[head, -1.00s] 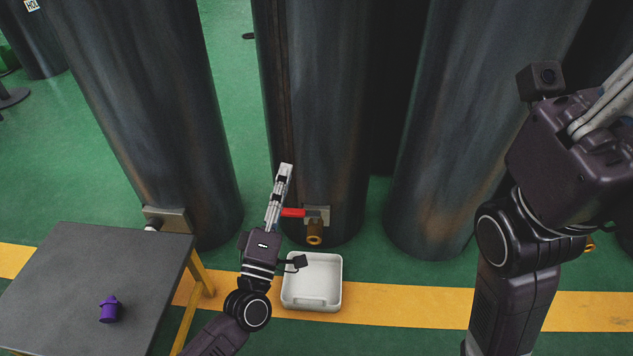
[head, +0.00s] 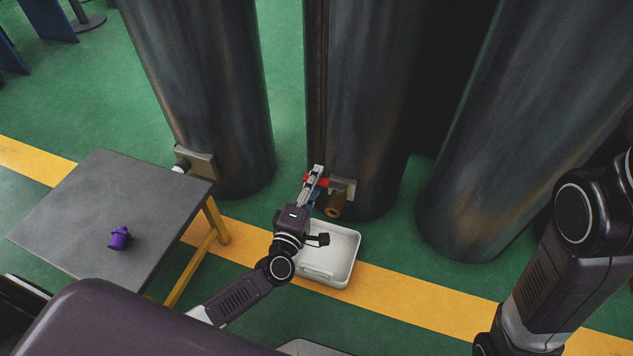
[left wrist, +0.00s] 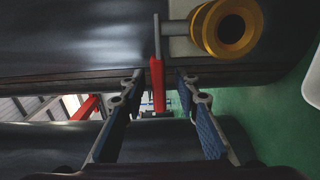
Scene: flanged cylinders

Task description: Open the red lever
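The red lever (head: 324,182) sits on a valve with a brass outlet (head: 335,206), low on the middle dark cylinder. It points left from the valve in the head view. My left gripper (head: 314,178) is at the lever and partly covers it. In the left wrist view, the red lever (left wrist: 157,85) stands between my two spread fingers, with a visible gap on each side. The brass outlet (left wrist: 229,28) is at the upper right there. My right arm shows at the right of the head view, but its gripper is out of frame.
A white tray (head: 350,262) is on the floor below the valve. A grey table (head: 80,215) with a purple flanged piece (head: 119,238) stands at left. Other large cylinders stand at left (head: 200,80) and right (head: 500,150). Green floor lies between them.

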